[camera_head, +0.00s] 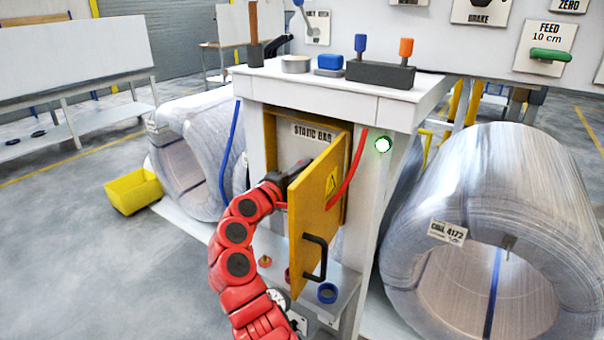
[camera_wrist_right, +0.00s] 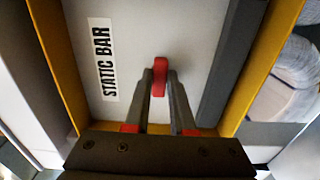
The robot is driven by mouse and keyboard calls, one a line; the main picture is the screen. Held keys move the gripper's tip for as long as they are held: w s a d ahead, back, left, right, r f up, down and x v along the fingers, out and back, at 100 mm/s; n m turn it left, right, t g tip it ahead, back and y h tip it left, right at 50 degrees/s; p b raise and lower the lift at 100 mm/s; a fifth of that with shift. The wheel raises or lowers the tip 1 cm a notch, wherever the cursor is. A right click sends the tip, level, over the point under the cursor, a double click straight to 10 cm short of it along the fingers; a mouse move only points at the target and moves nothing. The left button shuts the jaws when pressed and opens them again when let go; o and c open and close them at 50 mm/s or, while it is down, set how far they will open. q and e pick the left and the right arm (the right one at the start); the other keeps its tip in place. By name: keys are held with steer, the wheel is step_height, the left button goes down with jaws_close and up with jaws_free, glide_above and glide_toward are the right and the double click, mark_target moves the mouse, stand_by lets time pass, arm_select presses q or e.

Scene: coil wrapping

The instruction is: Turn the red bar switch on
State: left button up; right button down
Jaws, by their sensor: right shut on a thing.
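The red bar switch (camera_wrist_right: 160,70) sticks out from the pale panel inside the cabinet, beside the "STATIC BAR" label (camera_wrist_right: 103,60). In the right wrist view my right gripper (camera_wrist_right: 160,88) has its two fingers closed on either side of the switch. In the head view the red right arm reaches into the open cabinet (camera_head: 268,140), and the right gripper (camera_head: 300,170) is dark and partly hidden by the yellow door (camera_head: 318,195). The switch cannot be made out in the head view. My left gripper is not in view.
The open door has a black handle (camera_head: 318,258) and stands close to the right of my arm. A green lamp (camera_head: 383,144) glows on the cabinet's side. A shelf with a blue ring (camera_head: 327,293) lies below. Wrapped coils (camera_head: 480,180) stand on both sides.

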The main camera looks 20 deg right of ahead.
steer(key=shift+f, duration=0.1)
steer(key=c, duration=0.8)
jaws_free()
steer(key=shift+o, duration=0.2)
steer(key=shift+a, duration=0.1)
steer(key=b+v, duration=0.2)
steer(key=v, duration=1.5)
steer(key=shift+s, duration=0.2)
